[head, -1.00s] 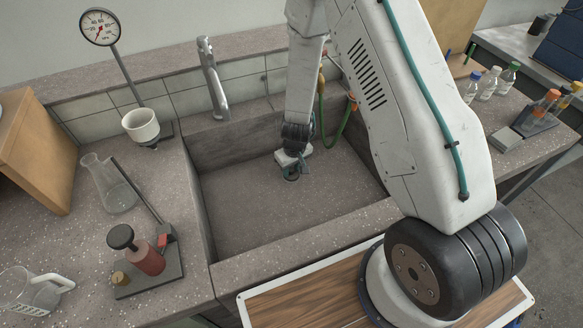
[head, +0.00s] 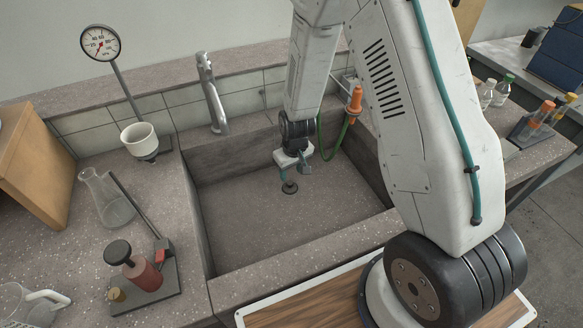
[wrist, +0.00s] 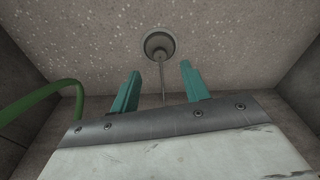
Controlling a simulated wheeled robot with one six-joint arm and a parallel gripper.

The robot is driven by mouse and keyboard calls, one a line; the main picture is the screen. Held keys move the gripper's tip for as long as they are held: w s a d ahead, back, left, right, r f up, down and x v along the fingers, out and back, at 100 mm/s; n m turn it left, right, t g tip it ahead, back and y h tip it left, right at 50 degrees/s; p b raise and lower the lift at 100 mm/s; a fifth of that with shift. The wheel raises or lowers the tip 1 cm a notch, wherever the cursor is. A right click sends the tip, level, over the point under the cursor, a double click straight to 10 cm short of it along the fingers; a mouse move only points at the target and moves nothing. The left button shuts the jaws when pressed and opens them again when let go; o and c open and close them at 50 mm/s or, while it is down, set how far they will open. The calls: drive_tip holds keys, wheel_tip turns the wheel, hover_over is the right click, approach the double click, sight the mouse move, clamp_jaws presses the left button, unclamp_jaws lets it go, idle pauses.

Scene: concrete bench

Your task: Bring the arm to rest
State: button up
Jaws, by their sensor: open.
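My gripper (head: 297,167) hangs from my arm inside the stone sink (head: 235,235), above its floor. In the wrist view my gripper (wrist: 160,85) shows two teal fingers spread apart with nothing between them. The round drain (wrist: 159,43) lies on the sink floor beyond the fingertips. In the head view the drain (head: 289,187) is just below my gripper. My upper arm links cover part of the sink's right side and the bench behind.
A tap (head: 213,95) stands at the sink's back edge. A green hose (head: 335,145) with an orange nozzle (head: 355,99) hangs at the back right. Bottles (head: 494,92) stand right.

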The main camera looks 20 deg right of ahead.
drive_tip(key=shift+s+r, duration=0.1)
drive_tip(key=shift+r, duration=0.55)
drive_tip(key=s+d+r, duration=0.1)
drive_tip(key=s+r, duration=0.8)
drive_tip(key=r, duration=0.3)
drive_tip(key=s+d+r+m, duration=0.1)
drive_tip(key=s+r, duration=0.8)
drive_tip(key=r, duration=0.3)
drive_tip(key=s+d+r+m, duration=0.1)
drive_tip(key=s+r, duration=0.9)
drive_tip(key=r, duration=0.3)
